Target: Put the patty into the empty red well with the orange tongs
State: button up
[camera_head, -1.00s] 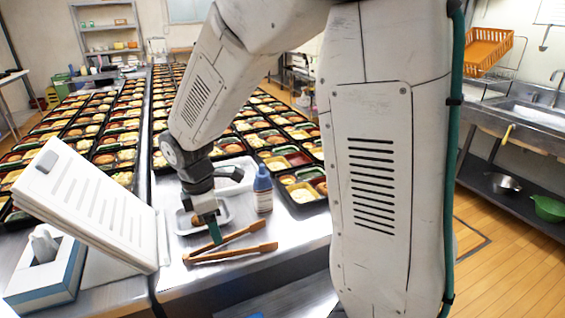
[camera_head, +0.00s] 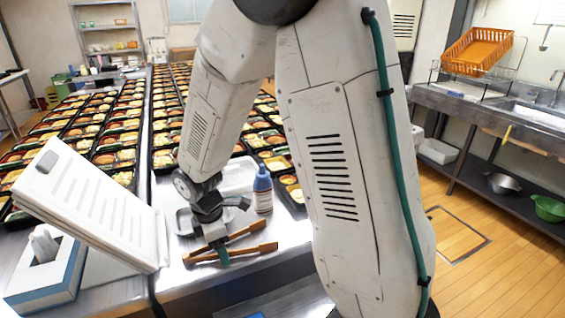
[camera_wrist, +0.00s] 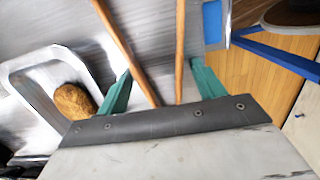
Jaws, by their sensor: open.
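The orange-brown tongs (camera_head: 256,250) lie on the metal table with two long arms. In the wrist view the two tong arms (camera_wrist: 180,48) run between the green fingers of my gripper (camera_wrist: 161,70). My gripper (camera_head: 221,254) is open and low over the tongs, with a finger on either side of them; I cannot tell whether it touches them. The brown patty (camera_wrist: 73,101) sits in a pale shallow tray (camera_wrist: 22,72), left of my gripper in the wrist view. In the head view my gripper hides the patty. I cannot make out the empty red well; my arm covers part of the bento rows.
Rows of filled bento trays (camera_head: 105,143) fill the tables behind. The table's front edge is close.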

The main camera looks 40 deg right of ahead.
jog(key=c, duration=0.8)
jog(key=shift+o, duration=0.2)
notch_tip(320, 180, up, 12)
dwell(0.4)
jog(key=shift+s+a, duration=0.1)
dwell(0.3)
